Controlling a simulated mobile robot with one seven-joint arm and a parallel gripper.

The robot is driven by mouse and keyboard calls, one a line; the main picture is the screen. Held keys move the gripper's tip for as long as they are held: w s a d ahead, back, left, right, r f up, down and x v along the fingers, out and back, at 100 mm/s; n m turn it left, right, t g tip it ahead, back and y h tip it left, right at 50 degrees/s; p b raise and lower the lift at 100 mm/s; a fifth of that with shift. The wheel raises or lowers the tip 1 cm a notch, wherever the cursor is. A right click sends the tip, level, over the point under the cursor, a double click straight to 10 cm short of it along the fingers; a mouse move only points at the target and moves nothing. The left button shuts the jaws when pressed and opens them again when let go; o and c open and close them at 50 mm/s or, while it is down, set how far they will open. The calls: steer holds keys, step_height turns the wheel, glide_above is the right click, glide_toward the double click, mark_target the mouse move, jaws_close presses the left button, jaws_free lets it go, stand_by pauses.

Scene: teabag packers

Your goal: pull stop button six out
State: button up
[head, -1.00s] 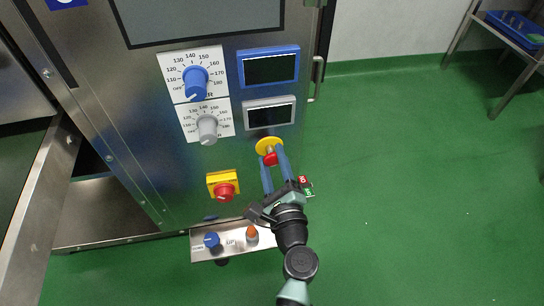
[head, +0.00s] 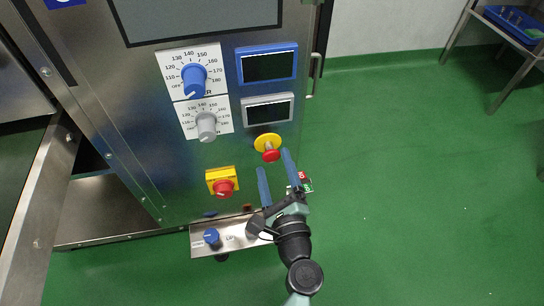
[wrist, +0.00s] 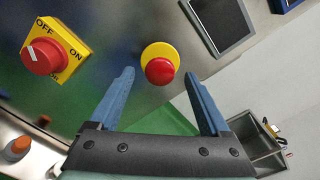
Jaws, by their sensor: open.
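The stop button (head: 271,156) is a red mushroom head on a round yellow base (head: 265,141), on the steel machine front below the grey-framed display. No number shows on it. In the wrist view the red head (wrist: 159,70) lies ahead of the gap between the fingertips, with nothing touching it. My gripper (head: 273,160) has two blue fingers spread wide apart and empty. It is just below and in front of the button. In the wrist view the fingers (wrist: 160,75) stand on either side of the button's lower area, clear of it.
Left of the button is a red rotary switch on a yellow plate (head: 210,178). Above are a blue knob (head: 194,80), a grey knob (head: 206,127) and two displays. A lower panel (head: 230,241) carries a blue knob. Green floor (head: 420,180) is open to the right.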

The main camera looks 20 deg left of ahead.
steer(key=p+v, duration=0.1)
steer(key=v, duration=0.9)
steer(key=shift+p, duration=0.3)
steer(key=shift+d, duration=0.1)
